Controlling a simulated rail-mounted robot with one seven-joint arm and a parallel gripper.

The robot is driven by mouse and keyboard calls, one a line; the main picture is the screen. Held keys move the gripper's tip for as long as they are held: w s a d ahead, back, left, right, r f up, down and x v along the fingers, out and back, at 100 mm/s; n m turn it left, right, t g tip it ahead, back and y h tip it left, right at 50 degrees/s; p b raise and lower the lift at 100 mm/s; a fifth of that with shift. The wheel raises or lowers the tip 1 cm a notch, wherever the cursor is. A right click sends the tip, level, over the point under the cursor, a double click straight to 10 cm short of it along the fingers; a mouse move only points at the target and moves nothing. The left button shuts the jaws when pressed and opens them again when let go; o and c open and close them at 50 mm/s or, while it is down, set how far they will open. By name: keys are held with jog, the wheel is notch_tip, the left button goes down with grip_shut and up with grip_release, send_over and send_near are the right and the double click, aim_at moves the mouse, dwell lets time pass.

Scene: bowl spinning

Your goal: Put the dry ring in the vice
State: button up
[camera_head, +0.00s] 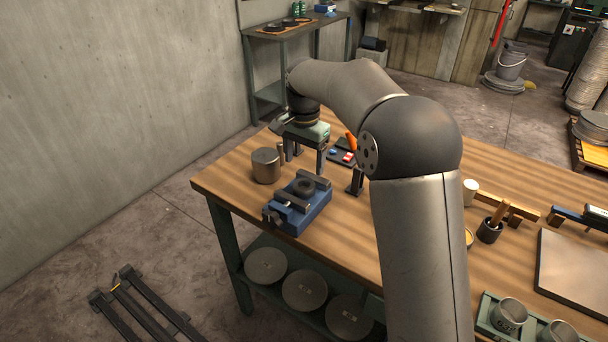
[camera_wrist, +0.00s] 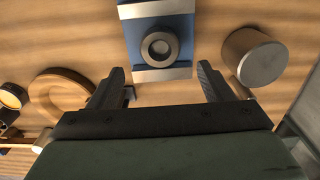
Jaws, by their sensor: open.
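The blue vice (camera_head: 312,212) stands near the table's left end, with grey jaws; it also shows at the top of the wrist view (camera_wrist: 133,42). A dark grey ring (camera_head: 303,187) sits between its jaws, its hole facing up in the wrist view (camera_wrist: 146,48). I cannot tell whether the jaws grip it or whether it is the dry ring. A tan ring (camera_wrist: 38,92) lies flat on the table at the left of the wrist view. My gripper (camera_wrist: 162,82) is open and empty, above the table behind the vice in the head view (camera_head: 302,157).
A grey metal cylinder (camera_head: 266,166) stands left of the vice. A small dark tray (camera_head: 343,158) lies behind it. Dark rings (camera_head: 289,22) lie on a board on the back shelf. A metal plate (camera_head: 575,272) and cups (camera_head: 508,316) are at the right.

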notch_tip(320, 180, up, 5)
jog(key=s+d+n, duration=0.3)
jog(key=s+d, duration=0.7)
jog(key=s, duration=0.4)
jog(key=s+d+f+n, duration=0.1)
jog(key=s+d+f, duration=0.2)
jog(key=s, duration=0.7)
jog(key=s+d+f+n, duration=0.2)
jog(key=s+f, duration=0.4)
jog(key=s, duration=0.4)
jog(key=shift+d+f+n, duration=0.3)
jog(key=shift+d+f, duration=0.05)
jog(key=shift+d, duration=0.35)
